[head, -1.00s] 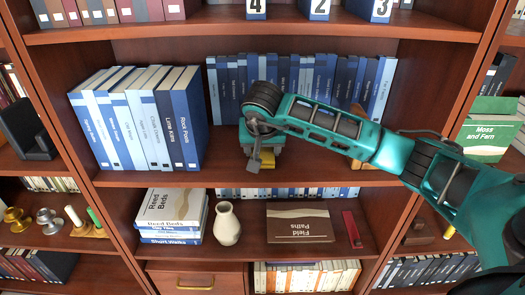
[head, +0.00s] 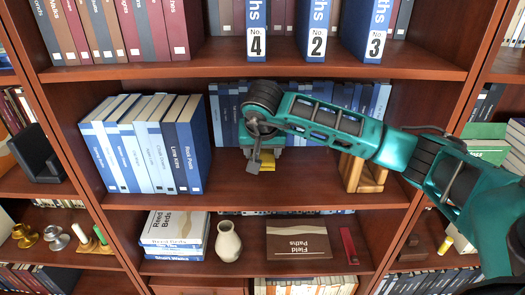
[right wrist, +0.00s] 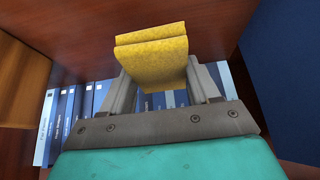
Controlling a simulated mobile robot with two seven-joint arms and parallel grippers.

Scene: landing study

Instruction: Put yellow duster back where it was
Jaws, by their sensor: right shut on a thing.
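The yellow duster (head: 267,160) is a small folded cloth. It also shows in the right wrist view (right wrist: 155,55), pinched between the two grey fingers. My right gripper (head: 264,163) is shut on it and holds it in the middle bay, above the shelf board (head: 285,190), right of the leaning blue and white books. In the head view the arm and gripper hide part of the duster and of the back row of books. My left gripper is not in view.
Leaning books (head: 150,145) stand left of the gripper. A wooden stand (head: 362,173) is to its right, partly behind my arm. A row of blue books (head: 228,115) lines the back. The upper shelf edge (head: 200,72) runs above. The board's front middle is clear.

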